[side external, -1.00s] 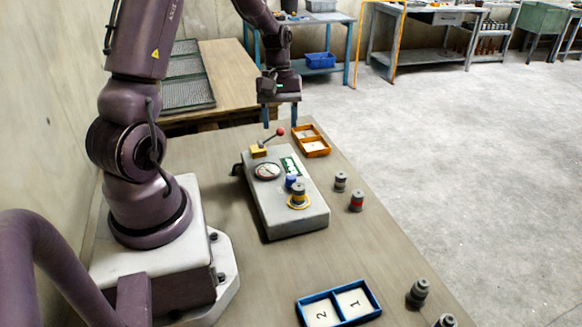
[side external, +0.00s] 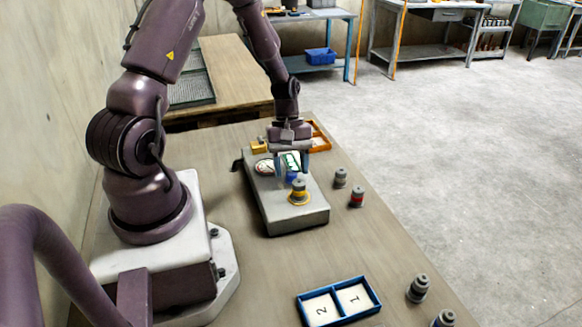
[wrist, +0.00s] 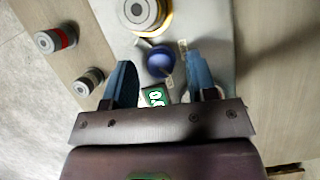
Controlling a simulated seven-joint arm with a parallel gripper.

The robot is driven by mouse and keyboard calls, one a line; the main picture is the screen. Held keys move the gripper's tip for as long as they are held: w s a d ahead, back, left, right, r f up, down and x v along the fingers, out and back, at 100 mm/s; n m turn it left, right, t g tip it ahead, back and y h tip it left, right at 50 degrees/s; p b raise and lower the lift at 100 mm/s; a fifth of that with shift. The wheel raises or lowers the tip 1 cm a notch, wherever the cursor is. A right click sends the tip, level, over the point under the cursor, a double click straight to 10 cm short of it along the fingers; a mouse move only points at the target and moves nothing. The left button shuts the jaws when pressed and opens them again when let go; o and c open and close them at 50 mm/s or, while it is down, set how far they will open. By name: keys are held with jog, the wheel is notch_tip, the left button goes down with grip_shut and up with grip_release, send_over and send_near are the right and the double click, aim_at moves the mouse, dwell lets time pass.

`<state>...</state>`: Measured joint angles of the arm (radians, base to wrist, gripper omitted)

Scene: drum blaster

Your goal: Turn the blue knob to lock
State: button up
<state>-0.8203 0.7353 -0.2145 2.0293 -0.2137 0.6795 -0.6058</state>
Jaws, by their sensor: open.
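The blue knob (wrist: 160,61) sits on top of the grey control box (side external: 262,196), beside a grey cylinder in a yellow ring (side external: 299,192). In the side external view the knob (side external: 292,177) is just in front of my gripper (side external: 292,168). My gripper (wrist: 160,75) is open and points down over the box. In the wrist view the knob lies between the line of the two blue fingers, a little beyond their tips. I cannot tell whether any finger touches it. A green label (wrist: 156,97) shows between the fingers.
Two small cylinders, one plain grey (side external: 341,178) and one red-banded (side external: 356,198), stand right of the box. An orange tray (side external: 319,138) is behind it. A blue two-part tray (side external: 339,302) and two more cylinders (side external: 418,289) are at the front.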

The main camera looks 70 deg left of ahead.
jog(key=shift+d+f, duration=0.1)
jog(key=shift+f, duration=0.15)
jog(key=c, duration=0.9)
jog(key=shift+m, duration=0.3)
jog(key=m+g, duration=0.1)
jog(key=m, duration=0.1)
jog(key=shift+w+m+y, duration=0.15)
jog(key=shift+m+y, duration=0.15)
jog(key=shift+m+g+y, duration=0.4)
jog(key=shift+m+g, duration=0.4)
jog(key=shift+m, duration=1.3)
